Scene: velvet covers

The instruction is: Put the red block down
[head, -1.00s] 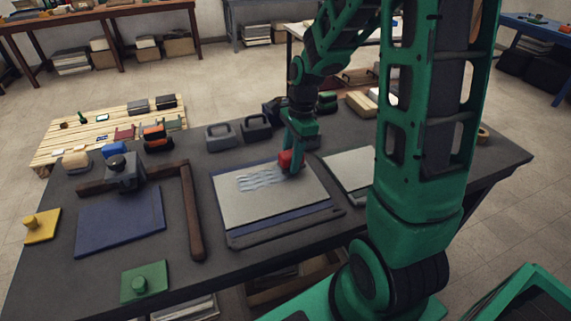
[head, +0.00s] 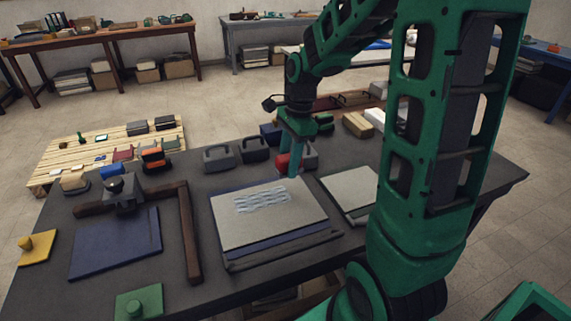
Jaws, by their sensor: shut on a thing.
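The red block (head: 282,163) is held in my gripper (head: 290,168), which is shut on it. Part of the block is hidden behind the green finger. My gripper points down near the back right corner of the light grey board (head: 265,228), which has a wavy pale pattern on it. I cannot tell whether the block touches anything beneath it.
Dark handled blocks (head: 218,157) stand just left of and behind my gripper. A brown wooden square (head: 190,230) and a blue sheet (head: 117,243) lie at left. A second light board (head: 350,190) lies at right. Bare dark table (head: 215,270) shows between them.

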